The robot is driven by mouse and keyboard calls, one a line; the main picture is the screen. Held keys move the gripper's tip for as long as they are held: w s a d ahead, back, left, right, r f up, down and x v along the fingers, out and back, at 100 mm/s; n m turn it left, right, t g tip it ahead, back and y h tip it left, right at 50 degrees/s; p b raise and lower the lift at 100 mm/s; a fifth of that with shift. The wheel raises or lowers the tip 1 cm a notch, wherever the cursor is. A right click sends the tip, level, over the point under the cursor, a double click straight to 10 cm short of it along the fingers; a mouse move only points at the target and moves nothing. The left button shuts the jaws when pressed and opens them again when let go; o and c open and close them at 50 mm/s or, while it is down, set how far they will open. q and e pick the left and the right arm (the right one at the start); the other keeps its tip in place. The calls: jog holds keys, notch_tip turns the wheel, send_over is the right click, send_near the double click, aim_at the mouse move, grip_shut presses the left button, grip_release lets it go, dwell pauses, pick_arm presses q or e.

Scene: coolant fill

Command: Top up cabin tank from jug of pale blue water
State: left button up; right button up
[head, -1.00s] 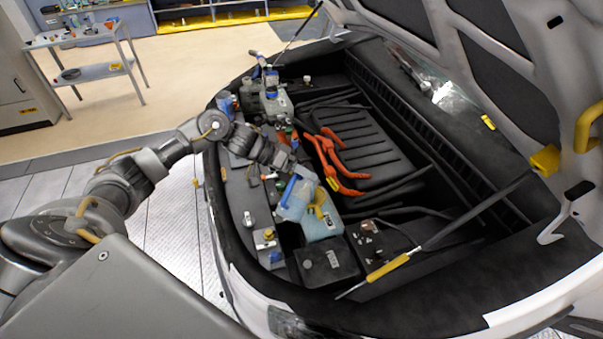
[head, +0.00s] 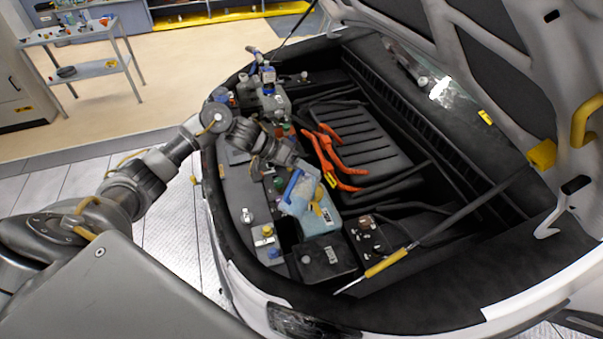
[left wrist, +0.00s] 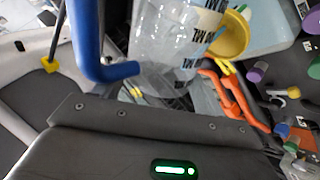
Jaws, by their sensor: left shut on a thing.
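My left gripper (head: 291,170) is shut on the blue handle (left wrist: 92,45) of a clear jug (head: 302,188). The jug hangs tilted over the front left of the engine bay. In the left wrist view the jug (left wrist: 175,35) has dark "ML" print, and its wall overlaps a yellow funnel-like piece (left wrist: 233,36). I cannot tell whether they touch. A pale blue tank (head: 320,222) lies just below the jug in the head view, and its pale side shows behind the yellow piece in the left wrist view (left wrist: 268,22). I see no clear stream of water. My right gripper is out of view.
Orange cables (head: 335,160) lie right of the jug. A black box (head: 324,258) sits in front of the tank. A yellow-gripped rod (head: 388,263) props across the bay's front right. The raised hood (head: 500,80) bounds the right. A trolley (head: 85,72) stands far left.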

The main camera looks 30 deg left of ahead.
pick_arm(q)
jog(key=shift+a, duration=0.35)
jog(key=shift+s+a+f, duration=0.15)
jog(key=shift+f, duration=0.05)
jog(key=shift+s+m+t, duration=0.3)
jog(key=t+b, duration=0.1)
jog(key=b, duration=0.2)
jog(key=s+r+m+t+b, duration=0.1)
jog(key=b, duration=0.2)
jog(key=m+t+h+b, duration=0.1)
jog(key=b, duration=0.3)
jog(key=shift+s+r, duration=0.2)
jog(key=shift+r, duration=0.05)
jog(key=shift+s+r+t+b, duration=0.15)
jog(key=shift+r+t+b, duration=0.25)
jog(key=shift+b, duration=0.4)
jog(key=shift+r, duration=0.1)
jog(key=shift+s, duration=0.1)
